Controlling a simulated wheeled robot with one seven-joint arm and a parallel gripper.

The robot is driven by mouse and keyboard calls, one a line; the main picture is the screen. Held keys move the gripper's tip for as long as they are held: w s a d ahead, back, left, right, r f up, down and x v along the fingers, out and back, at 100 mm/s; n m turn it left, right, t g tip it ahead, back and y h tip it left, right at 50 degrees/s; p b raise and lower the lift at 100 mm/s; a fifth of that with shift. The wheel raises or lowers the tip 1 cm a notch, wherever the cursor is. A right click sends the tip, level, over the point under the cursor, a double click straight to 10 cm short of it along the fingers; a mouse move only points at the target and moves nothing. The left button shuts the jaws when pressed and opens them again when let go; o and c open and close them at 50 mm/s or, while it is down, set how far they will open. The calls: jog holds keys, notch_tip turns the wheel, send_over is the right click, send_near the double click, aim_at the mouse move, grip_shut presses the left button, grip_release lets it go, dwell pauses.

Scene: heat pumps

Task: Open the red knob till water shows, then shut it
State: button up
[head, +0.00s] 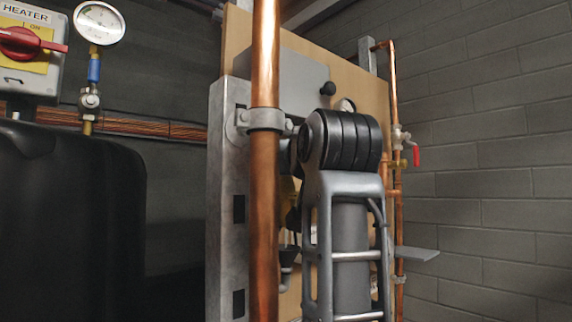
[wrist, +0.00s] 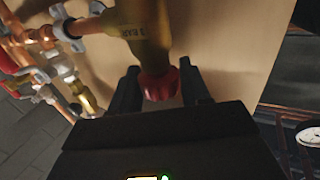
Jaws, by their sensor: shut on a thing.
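The red knob (wrist: 160,86) is on the end of a brass valve body (wrist: 140,30) in the wrist view; the body has dark lettering that seems to include "BAR". My gripper (wrist: 161,82) has one dark finger on each side of the knob and is shut on it. In the head view my own arm covers the knob and the gripper. A sliver of the brass valve (head: 289,192) shows between the copper pipe and my arm. A dark funnel-like fitting (head: 287,257) shows below it. I see no water in either view.
A thick vertical copper pipe (head: 265,200) stands in front, clamped to a grey metal post (head: 224,210). A pipe with a red lever (head: 417,155) is at the right. A heater switch (head: 25,45), gauge (head: 99,22) and black tank (head: 70,220) are at the left.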

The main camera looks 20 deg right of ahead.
jog(key=shift+r, duration=0.1)
jog(key=o, duration=0.9)
jog(key=shift+o, duration=0.2)
jog(key=s+b, duration=0.2)
jog(key=s, duration=0.5)
jog(key=shift+s+a, duration=0.35)
jog(key=shift+a, duration=0.1)
jog(key=shift+f, duration=0.2)
